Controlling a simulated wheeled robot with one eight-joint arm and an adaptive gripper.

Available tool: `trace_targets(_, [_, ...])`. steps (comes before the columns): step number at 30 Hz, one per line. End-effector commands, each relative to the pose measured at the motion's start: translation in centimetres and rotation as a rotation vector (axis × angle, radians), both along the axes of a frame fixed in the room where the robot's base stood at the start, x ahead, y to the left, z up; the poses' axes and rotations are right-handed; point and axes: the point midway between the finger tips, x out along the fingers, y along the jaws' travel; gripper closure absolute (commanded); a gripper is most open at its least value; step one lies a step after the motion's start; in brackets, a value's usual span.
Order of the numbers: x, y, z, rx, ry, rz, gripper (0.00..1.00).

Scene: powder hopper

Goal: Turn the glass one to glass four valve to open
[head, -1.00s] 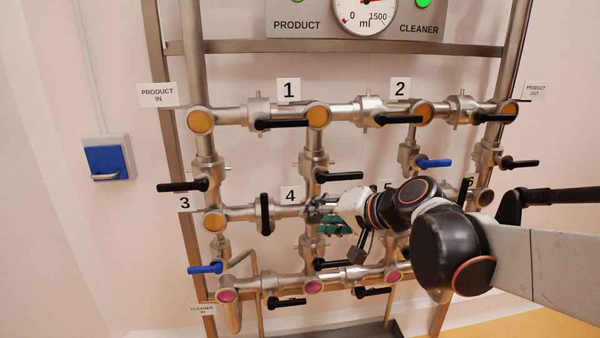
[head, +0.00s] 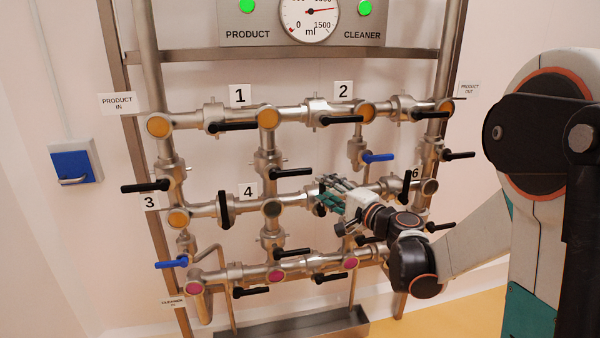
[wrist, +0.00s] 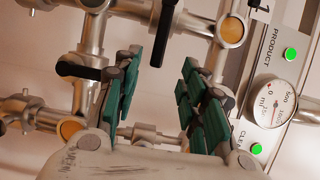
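The valve on the vertical pipe between glass one (head: 268,117) and glass four (head: 272,209) has a black handle (head: 292,174). The handle lies level, pointing right across the pipe. My gripper (head: 328,188) is just right of and slightly below the handle's tip, apart from it as far as I can tell. In the wrist view, my gripper (wrist: 160,75) has its two teal-padded fingers wide apart with nothing held. A long black handle (wrist: 165,30) reaches in from the top toward the gap, seemingly the same handle. Label 5 is hidden behind my gripper.
Other black handles stick out nearby, including the upright one beside label 4 (head: 224,209) and one by label 6 (head: 407,186). A blue handle (head: 378,157) is up and right of my gripper. The gauge (head: 309,20) is above the pipes.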

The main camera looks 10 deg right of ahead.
Motion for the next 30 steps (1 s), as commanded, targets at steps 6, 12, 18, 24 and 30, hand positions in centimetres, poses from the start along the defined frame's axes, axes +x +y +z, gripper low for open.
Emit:
trace_targets(6, [1.3,0.2,-0.2,0.014,-0.005,-0.006,0.62])
trace_targets(12, [4.6,1.6,-0.3,0.013,-0.004,-0.005,0.62])
trace_targets(18, [8.2,3.1,-0.3,0.012,-0.004,-0.004,0.62])
trace_targets(24, [11.2,4.3,-0.2,0.012,-0.004,-0.005,0.62])
trace_targets(30, [12.6,4.8,-0.1,0.012,-0.004,-0.007,0.62])
